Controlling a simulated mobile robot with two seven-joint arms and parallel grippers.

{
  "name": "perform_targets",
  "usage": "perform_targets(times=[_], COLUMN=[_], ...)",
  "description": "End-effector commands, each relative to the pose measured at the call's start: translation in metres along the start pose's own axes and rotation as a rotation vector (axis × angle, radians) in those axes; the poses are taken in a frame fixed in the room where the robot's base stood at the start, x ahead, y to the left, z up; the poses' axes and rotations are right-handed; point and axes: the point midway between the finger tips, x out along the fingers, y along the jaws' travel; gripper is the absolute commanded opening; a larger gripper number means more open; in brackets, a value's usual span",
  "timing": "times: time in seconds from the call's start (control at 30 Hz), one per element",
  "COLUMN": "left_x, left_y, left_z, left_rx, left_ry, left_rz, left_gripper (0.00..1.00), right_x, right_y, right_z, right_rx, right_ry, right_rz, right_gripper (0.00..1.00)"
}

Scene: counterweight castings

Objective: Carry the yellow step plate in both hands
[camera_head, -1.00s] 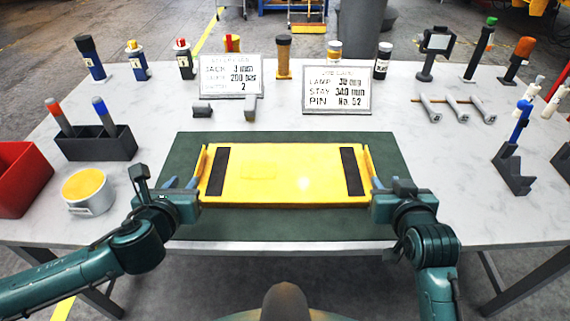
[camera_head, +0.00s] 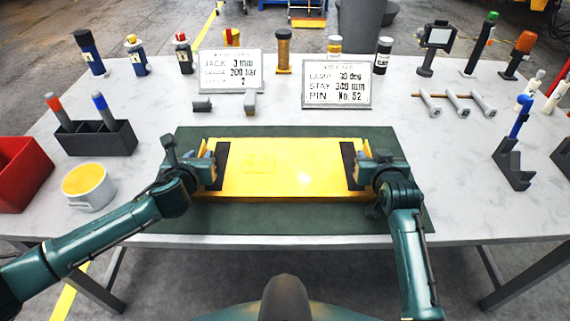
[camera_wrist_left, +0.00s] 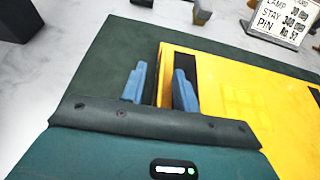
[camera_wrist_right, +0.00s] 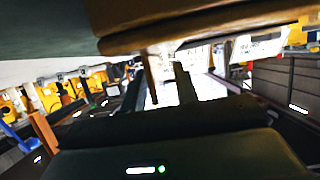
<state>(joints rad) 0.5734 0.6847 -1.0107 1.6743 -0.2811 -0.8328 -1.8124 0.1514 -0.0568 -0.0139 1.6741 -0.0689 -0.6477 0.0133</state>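The yellow step plate (camera_head: 280,170) lies flat on the dark green mat (camera_head: 290,224), with a black strip near each end. My left gripper (camera_head: 208,168) is at its left end. In the left wrist view, its blue fingers (camera_wrist_left: 160,86) stand either side of the plate's raised end lip, with a gap showing between the outer finger and the lip. My right gripper (camera_head: 366,165) is at the right end, beside the raised lip there. In the right wrist view, the dark fingers (camera_wrist_right: 168,82) are close to a shaded brown edge; their hold on the lip is unclear.
Two signs (camera_head: 232,72) (camera_head: 337,87) stand behind the mat. A black holder with two tools (camera_head: 97,137), a yellow-topped tin (camera_head: 88,187) and a red bin (camera_head: 22,172) are at left. A blue-topped tool on a dark stand (camera_head: 514,160) is at right. Several tools line the back.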

Motion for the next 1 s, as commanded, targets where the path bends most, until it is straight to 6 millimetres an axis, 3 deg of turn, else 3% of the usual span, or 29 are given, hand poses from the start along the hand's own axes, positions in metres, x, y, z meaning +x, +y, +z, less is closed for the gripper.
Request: perform_targets(times=[0.43, 0.8, 1.0], left_x=[0.0083, 0.0081, 0.0081], left_y=[-0.0002, 0.0, 0.0001], left_z=[-0.0002, -0.0003, -0.0003], left_rx=[0.0, 0.0, 0.0], left_ry=[0.001, 0.001, 0.001], left_rz=[0.0, 0.0, 0.0], left_gripper=[0.3, 0.0, 0.0], right_x=[0.0084, 0.0082, 0.0082], right_y=[-0.0001, -0.0002, -0.0001], right_z=[0.0001, 0.0001, 0.0002], right_rx=[0.001, 0.0, 0.0], right_ry=[-0.001, -0.001, -0.001], right_rz=[0.0, 0.0, 0.0], right_gripper=[0.3, 0.0, 0.0])
